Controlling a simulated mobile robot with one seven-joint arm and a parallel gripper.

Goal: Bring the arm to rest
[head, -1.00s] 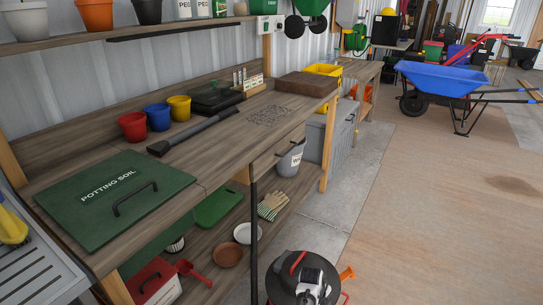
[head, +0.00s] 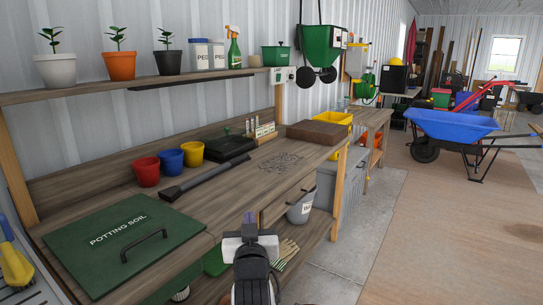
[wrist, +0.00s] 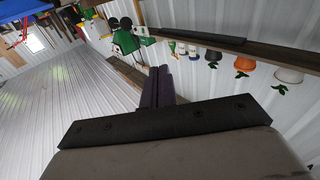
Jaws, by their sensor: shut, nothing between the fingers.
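My gripper (head: 249,218) shows at the bottom middle of the head view, in front of the workbench, with its dark wrist below it. In the wrist view, its two dark purple fingers (wrist: 158,84) lie side by side, shut with nothing between them. The wrist view is tilted and looks along the wall, past the shelf. My gripper touches nothing that I can see.
The workbench (head: 235,198) carries a green potting soil lid (head: 110,225), red, blue and yellow pots and a brown block (head: 318,132). A blue wheelbarrow (head: 450,124) stands right, beyond open floor (head: 440,225).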

